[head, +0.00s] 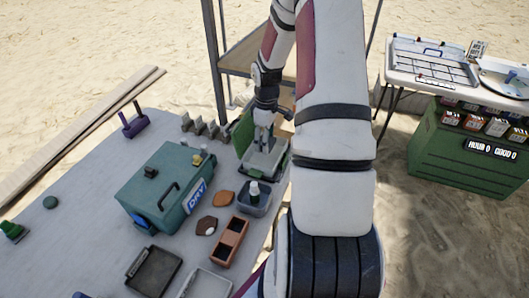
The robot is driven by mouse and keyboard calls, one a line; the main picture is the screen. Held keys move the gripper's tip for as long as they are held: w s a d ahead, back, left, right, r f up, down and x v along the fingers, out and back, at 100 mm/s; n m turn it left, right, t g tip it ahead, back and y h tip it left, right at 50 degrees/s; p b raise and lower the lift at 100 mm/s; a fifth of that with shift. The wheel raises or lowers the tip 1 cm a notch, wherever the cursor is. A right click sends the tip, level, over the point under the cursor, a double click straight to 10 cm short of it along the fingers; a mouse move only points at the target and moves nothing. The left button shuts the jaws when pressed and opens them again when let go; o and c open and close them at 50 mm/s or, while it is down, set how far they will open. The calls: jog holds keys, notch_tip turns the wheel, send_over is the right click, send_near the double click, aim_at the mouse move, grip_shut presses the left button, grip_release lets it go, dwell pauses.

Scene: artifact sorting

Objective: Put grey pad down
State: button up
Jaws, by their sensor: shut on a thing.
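My gripper (264,143) points down over a shallow green-rimmed tray (281,166) near the table's far right end. It is shut on the grey pad (262,151), a small, pale grey piece at its fingertips. The pad is inside the tray's outline; I cannot tell whether it touches the tray floor. A green panel (243,131) stands upright at the tray's back left, like a raised lid. My arm covers the area just right of the tray.
A teal box marked DRY (162,177) stands left of the tray. A blue-grey bin with a bottle (254,196) sits just in front. Brown pieces (223,198), an orange two-slot holder (230,240) and a dark tray (153,271) lie nearer. The left table area is mostly clear.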

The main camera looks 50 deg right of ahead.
aim_at(266, 158)
jog(key=shift+f, duration=2.8)
jog(key=o, duration=0.9)
jog(key=shift+f, duration=0.1)
jog(key=shift+o, duration=0.2)
